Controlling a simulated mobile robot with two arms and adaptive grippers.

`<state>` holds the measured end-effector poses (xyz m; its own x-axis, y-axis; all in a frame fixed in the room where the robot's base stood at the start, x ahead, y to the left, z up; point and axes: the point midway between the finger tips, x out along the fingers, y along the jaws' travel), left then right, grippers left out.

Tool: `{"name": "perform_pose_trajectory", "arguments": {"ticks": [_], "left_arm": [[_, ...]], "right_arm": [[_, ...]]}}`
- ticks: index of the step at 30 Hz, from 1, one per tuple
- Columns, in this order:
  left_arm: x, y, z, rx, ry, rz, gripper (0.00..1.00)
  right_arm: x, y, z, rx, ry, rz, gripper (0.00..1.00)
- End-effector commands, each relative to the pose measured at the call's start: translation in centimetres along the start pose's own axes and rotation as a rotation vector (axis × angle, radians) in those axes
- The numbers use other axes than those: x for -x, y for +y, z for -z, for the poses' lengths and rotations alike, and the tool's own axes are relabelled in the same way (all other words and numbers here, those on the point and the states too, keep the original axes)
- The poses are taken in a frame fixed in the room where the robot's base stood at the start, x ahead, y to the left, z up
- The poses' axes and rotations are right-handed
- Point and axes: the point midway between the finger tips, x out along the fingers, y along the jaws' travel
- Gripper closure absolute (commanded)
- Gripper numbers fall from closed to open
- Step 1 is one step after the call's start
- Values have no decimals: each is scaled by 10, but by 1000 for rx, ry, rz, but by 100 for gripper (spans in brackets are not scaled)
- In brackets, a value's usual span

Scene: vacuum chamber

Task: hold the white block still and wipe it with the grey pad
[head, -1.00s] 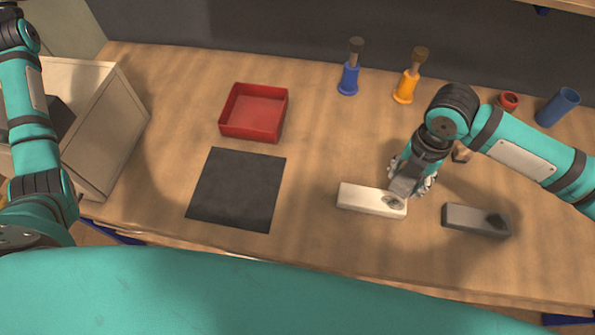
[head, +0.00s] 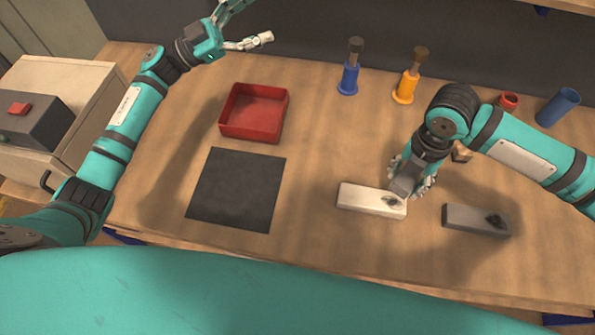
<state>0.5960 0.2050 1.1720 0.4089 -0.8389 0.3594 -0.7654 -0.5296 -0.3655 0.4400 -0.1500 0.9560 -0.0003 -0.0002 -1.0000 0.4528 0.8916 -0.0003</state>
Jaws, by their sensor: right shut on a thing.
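The white block (head: 362,199) lies on the table right of centre, with a dark smudge near its right end. My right gripper (head: 408,187) is over that end, shut on the grey pad (head: 404,184). The pad is at the smudge; I cannot tell whether it touches the block. My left gripper (head: 250,24) is open and empty, raised at the top left, far from the block. A grey block (head: 470,218) with a dark smudge lies to the right of the white block.
A dark mat (head: 237,189) and a red tray (head: 270,88) are left of the white block. Blue (head: 348,78) and orange (head: 406,89) handled tools, a red ring (head: 508,100) and a blue cup (head: 557,107) stand behind. A cabinet (head: 78,78) carries a dark box (head: 38,122) at left.

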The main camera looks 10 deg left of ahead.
Motion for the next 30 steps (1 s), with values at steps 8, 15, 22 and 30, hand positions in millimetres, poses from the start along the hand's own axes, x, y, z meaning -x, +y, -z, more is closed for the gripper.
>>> {"name": "perform_pose_trajectory", "arguments": {"ticks": [8, 15, 22, 30], "left_arm": [[10, 134, -104, 186, -289, -292, 17], [42, 236, -162, 313, -516, -502, 17], [64, 284, -184, 366, -629, -599, 17], [52, 305, -197, 374, -641, -612, 17]], "right_arm": [[0, 0, 0, 0, 0, 0, 79], [0, 0, 0, 0, 0, 0, 79], [0, 0, 0, 0, 0, 0, 79], [0, 0, 0, 0, 0, 0, 79]]}}
